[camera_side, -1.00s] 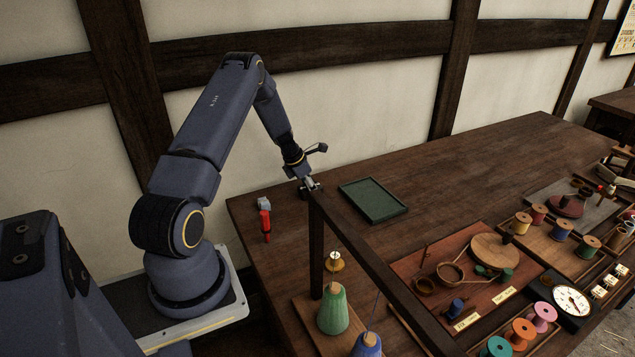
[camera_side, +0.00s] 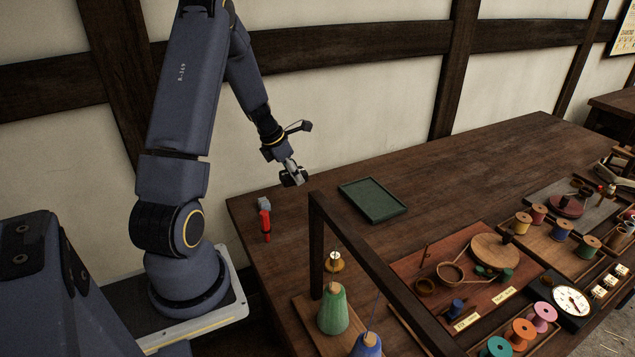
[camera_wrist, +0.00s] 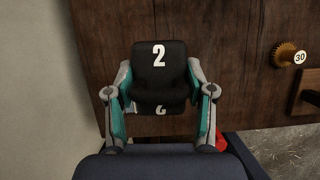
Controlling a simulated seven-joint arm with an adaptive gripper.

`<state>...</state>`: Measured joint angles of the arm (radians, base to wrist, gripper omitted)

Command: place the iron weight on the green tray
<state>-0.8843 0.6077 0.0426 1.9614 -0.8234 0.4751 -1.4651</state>
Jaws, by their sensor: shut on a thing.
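My gripper (camera_side: 293,176) is raised above the table's back edge, left of the green tray. In the wrist view my gripper (camera_wrist: 160,98) is shut on the iron weight (camera_wrist: 160,62), a black block marked with a white 2. In the side view the dark weight shows only small at the fingertips, and it hangs clear of the table. The green tray (camera_side: 373,199) lies flat and empty on the table, to the right of my gripper. The tray is not seen in the wrist view.
A red-handled tool (camera_side: 265,222) lies at the table's left end. A dark wooden frame (camera_side: 360,255) stands in front of the tray, with a green cone (camera_side: 333,312) and a brass piece (camera_side: 334,262) by it. The tabletop (camera_side: 480,165) right of the tray is clear.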

